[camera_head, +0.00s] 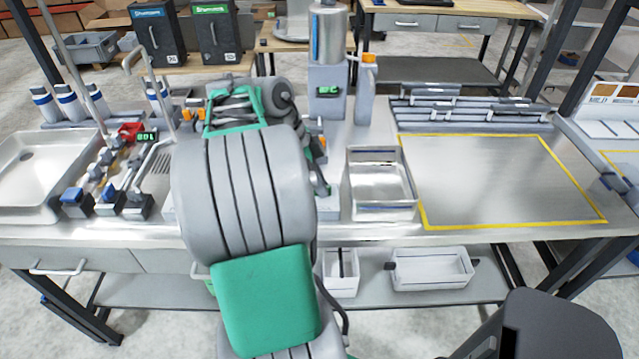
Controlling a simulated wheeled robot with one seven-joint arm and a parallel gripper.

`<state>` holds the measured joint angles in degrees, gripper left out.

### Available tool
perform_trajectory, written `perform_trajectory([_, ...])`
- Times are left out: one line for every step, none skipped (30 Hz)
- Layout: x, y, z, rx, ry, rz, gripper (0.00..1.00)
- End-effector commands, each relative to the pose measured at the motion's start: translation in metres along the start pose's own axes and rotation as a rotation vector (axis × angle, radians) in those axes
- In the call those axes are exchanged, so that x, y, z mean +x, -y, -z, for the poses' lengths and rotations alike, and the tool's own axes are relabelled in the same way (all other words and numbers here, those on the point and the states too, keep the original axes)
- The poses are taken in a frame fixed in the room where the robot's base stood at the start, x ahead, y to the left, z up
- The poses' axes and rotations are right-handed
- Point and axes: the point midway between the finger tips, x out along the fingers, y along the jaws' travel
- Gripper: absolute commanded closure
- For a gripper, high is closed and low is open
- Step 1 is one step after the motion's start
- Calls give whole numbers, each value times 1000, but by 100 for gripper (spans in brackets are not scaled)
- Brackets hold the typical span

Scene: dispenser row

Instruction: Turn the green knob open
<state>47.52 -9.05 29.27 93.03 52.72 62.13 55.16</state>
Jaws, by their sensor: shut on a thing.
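I cannot make out the green knob in the head view. My own grey and green arm fills the middle of the picture and covers part of the bench and the dispenser row. My gripper is hidden behind the arm, so its fingertips and anything between them do not show. A small patch of orange and green shows just right of the arm, too small and covered to identify.
A sink (35,205) is at the left of the bench. An open metal bin (382,208) stands right of my arm. A dispenser with a grey body (327,80) stands behind. The yellow-outlined area (490,180) at the right is clear.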

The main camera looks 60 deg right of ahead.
Motion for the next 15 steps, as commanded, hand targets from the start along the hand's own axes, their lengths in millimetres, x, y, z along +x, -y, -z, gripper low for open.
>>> perform_trajectory([1,0,-1,-15,1,7,100])
perform_trajectory([1,0,-1,-27,1,12,100])
perform_trajectory([1,0,-1,-45,1,20,100])
perform_trajectory([2,-1,-1,-60,0,27,100])
perform_trajectory([2,-1,-1,-76,0,33,100])
perform_trajectory([2,-1,-1,-101,0,44,100])
perform_trajectory([2,-1,-1,-121,0,53,100])
perform_trajectory([2,-1,-1,-142,0,61,100])
perform_trajectory([3,-2,-1,-172,0,73,100])
perform_trajectory([3,-2,-1,-194,0,84,100])
perform_trajectory([3,-2,-1,-220,0,94,100])
perform_trajectory([3,-2,-1,-253,0,108,100])
perform_trajectory([3,-2,-1,-278,0,119,100])
perform_trajectory([3,-2,-1,-305,0,130,100])
perform_trajectory([3,-3,-1,-339,0,144,100])
